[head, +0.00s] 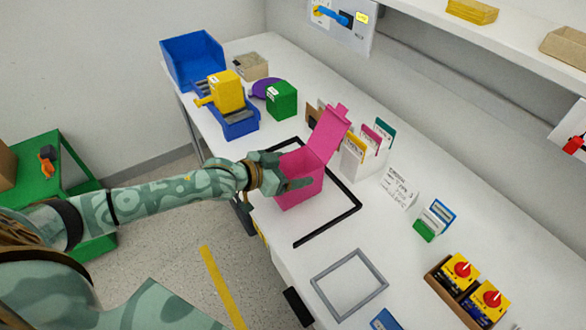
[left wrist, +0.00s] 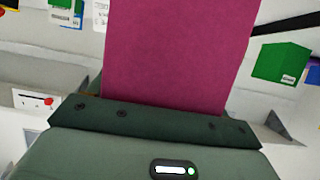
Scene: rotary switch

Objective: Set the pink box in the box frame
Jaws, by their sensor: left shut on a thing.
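The pink box (head: 301,192) has its lid raised and stands open in the middle of the head view. My left gripper (head: 287,181) is shut on the pink box, at its side wall. In the left wrist view the pink surface (left wrist: 180,55) fills the middle, right beyond my gripper. A black frame (head: 345,217) lies flat on the white table, and the box appears over its left inner part. I cannot tell whether the box touches the table. A smaller grey frame (head: 350,311) lies nearer the front. My right gripper is not in view.
A green box (head: 282,100), a blue tray with a yellow thing (head: 227,92) and a blue bin (head: 192,60) stand at the back left. Card holders (head: 360,152) stand behind the black frame. A box with red knobs (head: 463,270) is at the right.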

